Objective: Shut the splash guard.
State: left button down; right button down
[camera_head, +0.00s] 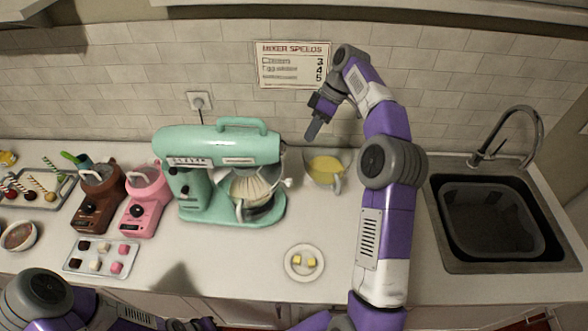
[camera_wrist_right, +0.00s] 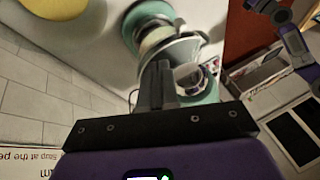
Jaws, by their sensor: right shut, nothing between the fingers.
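The mint-green stand mixer (camera_head: 218,145) stands on the counter, its head over a bowl. The splash guard (camera_head: 258,183) appears as a pale grey, see-through ring above that bowl; its exact opening is hard to make out. In the right wrist view the pale funnel-like guard (camera_wrist_right: 178,52) shows beyond the fingers, with the mixer (camera_wrist_right: 146,14) behind it. My right gripper (camera_head: 313,131) is shut and empty, raised to the right of the mixer head, apart from the guard. Its fingers also show in the wrist view (camera_wrist_right: 162,84). Of my left arm only links show at the bottom left.
A bowl of yellow batter (camera_head: 326,169) stands right of the mixer, beneath my right gripper. A plate (camera_head: 304,275) with yellow cubes lies in front. Brown (camera_head: 97,200) and pink (camera_head: 146,203) machines stand left. The sink (camera_head: 490,215) is at right. A sign (camera_head: 292,64) hangs behind.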

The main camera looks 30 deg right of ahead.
jog(key=s+a+b+x, duration=0.1)
jog(key=s+b+x, duration=0.1)
jog(key=x, duration=0.9)
jog(key=shift+s+a+r, duration=0.15)
jog(key=shift+s+a, duration=0.05)
jog(key=shift+a, duration=0.1)
